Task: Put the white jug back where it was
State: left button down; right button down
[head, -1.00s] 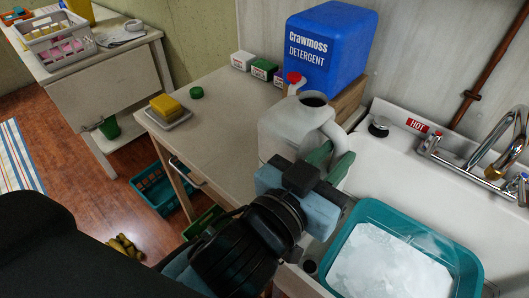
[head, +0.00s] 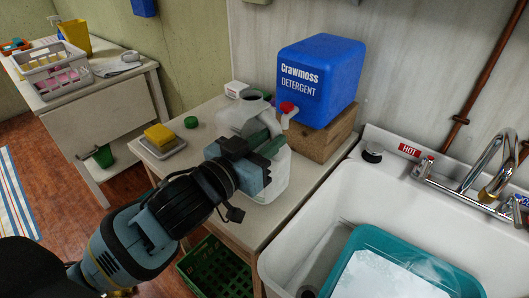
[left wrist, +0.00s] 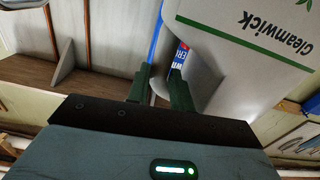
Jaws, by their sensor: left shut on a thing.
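The white jug (head: 275,180) is translucent, with an uncapped mouth (head: 244,112). It is over the bench (head: 208,110), in front of and left of the blue Crawmoss detergent container (head: 320,80). My left gripper (head: 266,146) is shut on the jug's handle and hides part of its front. I cannot tell whether the jug's base touches the bench. In the left wrist view, the jug's wall with an upside-down Cleamwick label (left wrist: 262,38) fills the upper right, beside the green fingers (left wrist: 160,88). My right gripper is not in view.
The detergent, with a red-topped tap (head: 287,108), stands on a wooden block (head: 325,138). A green cap (head: 191,122), a yellow sponge on a dish (head: 160,136) and a white box (head: 236,89) are on the bench. A sink with a teal basin (head: 365,238) is at right.

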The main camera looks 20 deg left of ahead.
pick_arm(q)
jog(key=shift+w+a, duration=0.15)
jog(key=f, duration=0.3)
jog(key=shift+w+a+b, duration=0.15)
jog(key=shift+a+b, duration=0.1)
jog(key=shift+b, duration=0.1)
jog(key=shift+f, duration=0.3)
jog(key=c, duration=1.2)
grip_release()
jog(key=shift+f, duration=0.1)
jog(key=shift+c, duration=0.2)
